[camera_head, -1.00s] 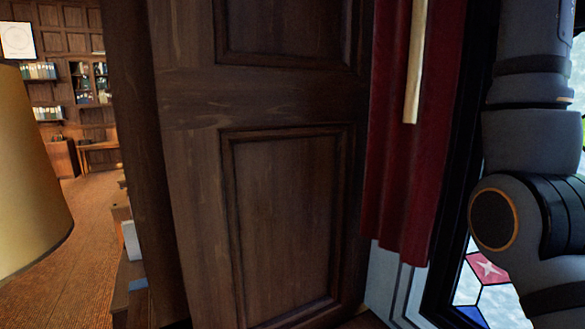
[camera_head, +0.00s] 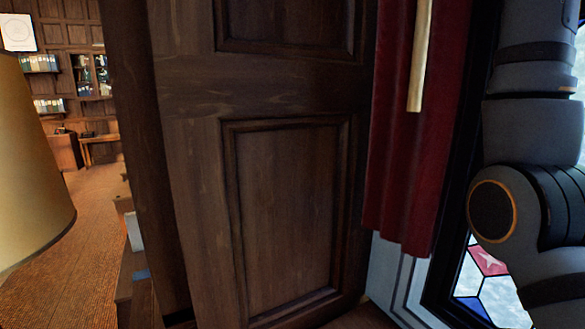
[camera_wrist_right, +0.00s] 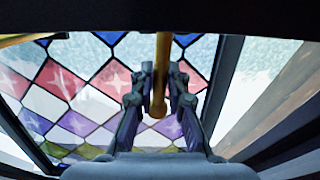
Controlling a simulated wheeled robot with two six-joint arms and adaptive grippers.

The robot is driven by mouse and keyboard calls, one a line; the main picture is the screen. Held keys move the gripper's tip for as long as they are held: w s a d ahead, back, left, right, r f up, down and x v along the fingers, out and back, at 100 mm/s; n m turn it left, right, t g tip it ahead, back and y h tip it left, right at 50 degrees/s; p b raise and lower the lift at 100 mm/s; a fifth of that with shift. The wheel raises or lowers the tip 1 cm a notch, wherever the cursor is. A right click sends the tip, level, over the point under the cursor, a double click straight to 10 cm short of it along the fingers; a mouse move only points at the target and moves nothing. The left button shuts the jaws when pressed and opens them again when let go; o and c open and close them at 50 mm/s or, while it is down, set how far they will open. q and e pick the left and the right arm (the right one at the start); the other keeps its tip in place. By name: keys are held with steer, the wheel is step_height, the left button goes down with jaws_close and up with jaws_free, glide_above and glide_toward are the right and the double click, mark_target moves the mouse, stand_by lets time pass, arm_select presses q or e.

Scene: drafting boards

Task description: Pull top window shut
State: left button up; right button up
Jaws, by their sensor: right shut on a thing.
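The window shows in my right wrist view as a leaded stained-glass pane (camera_wrist_right: 72,82) with red, purple, blue and clear diamonds. My right gripper (camera_wrist_right: 160,88) is shut on a brass-coloured rod-like handle (camera_wrist_right: 162,50), whose rounded lower end shows between the fingers. The handle's upper end is hidden behind a dark bar at the top. In the head view, a lower part of the stained glass (camera_head: 488,262) shows at the right, partly behind my right arm. My right gripper is outside the head view. My left gripper is in neither view.
A dark panelled wooden door or shutter (camera_head: 285,210) fills the middle of the head view. A red curtain (camera_head: 395,170) and a hanging brass rod (camera_head: 419,60) are between it and my right arm. A large yellowish lampshade (camera_head: 30,170) stands at left, with open floor (camera_head: 75,240) beside it.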

steer(key=shift+b+v, duration=0.3)
steer(key=shift+v, duration=1.2)
steer(key=shift+s+a, duration=0.1)
steer(key=shift+a, duration=0.05)
steer(key=shift+b+v, duration=0.4)
steer(key=shift+v, duration=1.4)
steer(key=shift+a, duration=0.1)
steer(key=shift+b+v, duration=0.3)
steer(key=shift+v, duration=1.3)
steer(key=o, duration=0.4)
steer(key=shift+s, duration=0.1)
steer(key=o, duration=0.5)
steer(key=shift+s+a+r, duration=0.15)
steer(key=shift+s, duration=0.15)
steer(key=shift+w, duration=0.25)
